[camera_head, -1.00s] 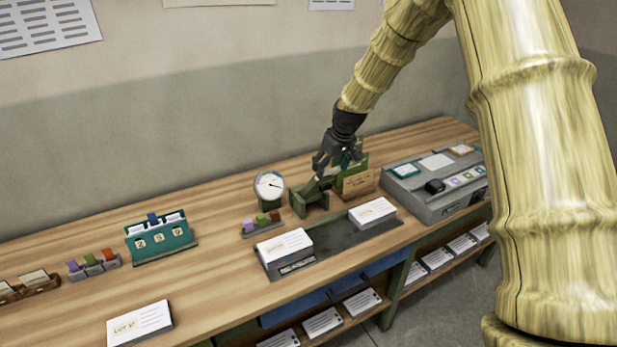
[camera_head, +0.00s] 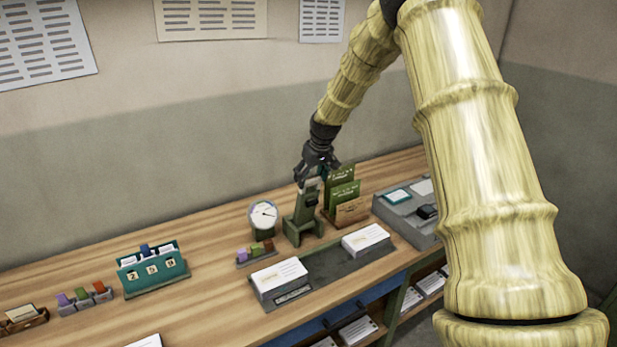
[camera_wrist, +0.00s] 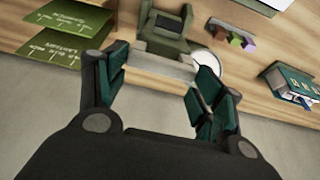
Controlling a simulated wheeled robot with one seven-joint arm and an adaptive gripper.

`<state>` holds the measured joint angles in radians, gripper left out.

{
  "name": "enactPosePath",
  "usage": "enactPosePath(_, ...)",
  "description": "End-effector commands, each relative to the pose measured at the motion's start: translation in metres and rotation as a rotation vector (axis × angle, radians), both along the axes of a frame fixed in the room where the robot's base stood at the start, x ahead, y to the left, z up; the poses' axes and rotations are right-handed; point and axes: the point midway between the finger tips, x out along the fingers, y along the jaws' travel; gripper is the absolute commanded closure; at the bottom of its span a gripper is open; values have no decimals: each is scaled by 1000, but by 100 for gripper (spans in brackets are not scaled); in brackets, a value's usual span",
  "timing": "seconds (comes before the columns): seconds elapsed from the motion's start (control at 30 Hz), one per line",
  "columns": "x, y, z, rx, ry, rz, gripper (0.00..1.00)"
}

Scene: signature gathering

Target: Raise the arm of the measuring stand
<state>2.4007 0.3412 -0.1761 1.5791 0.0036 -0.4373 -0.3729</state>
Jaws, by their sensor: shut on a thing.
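The measuring stand has a green base (camera_head: 304,228) on the wooden table. Its grey-green arm (camera_head: 307,197) now points steeply up from the base. My gripper (camera_head: 316,172) is at the top end of that arm and shut on it. The dark gripper body hides the near part of the wrist view.
A round dial (camera_head: 264,217) stands just left of the stand. Green cards in a wooden holder (camera_head: 351,212) stand close on its right. A dark tray (camera_head: 322,262) with paper stacks lies in front. A grey console (camera_head: 400,215) is further right.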

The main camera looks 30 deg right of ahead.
Motion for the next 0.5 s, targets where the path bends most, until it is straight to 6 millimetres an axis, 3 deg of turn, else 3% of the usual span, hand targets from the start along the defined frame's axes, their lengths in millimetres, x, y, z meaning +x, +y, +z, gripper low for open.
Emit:
enactPosePath(0.13, 5, -1, 5, -4, -14, -1, 75)
enactPosePath(0.17, 5, -1, 5, -4, -14, -1, 27)
enactPosePath(0.23, 5, 0, 4, -3, -13, 0, 14)
enactPosePath(0.27, 5, 0, 4, -3, -12, -1, 11)
enactPosePath(0.5, 3, 0, 3, -2, -9, 0, 11)
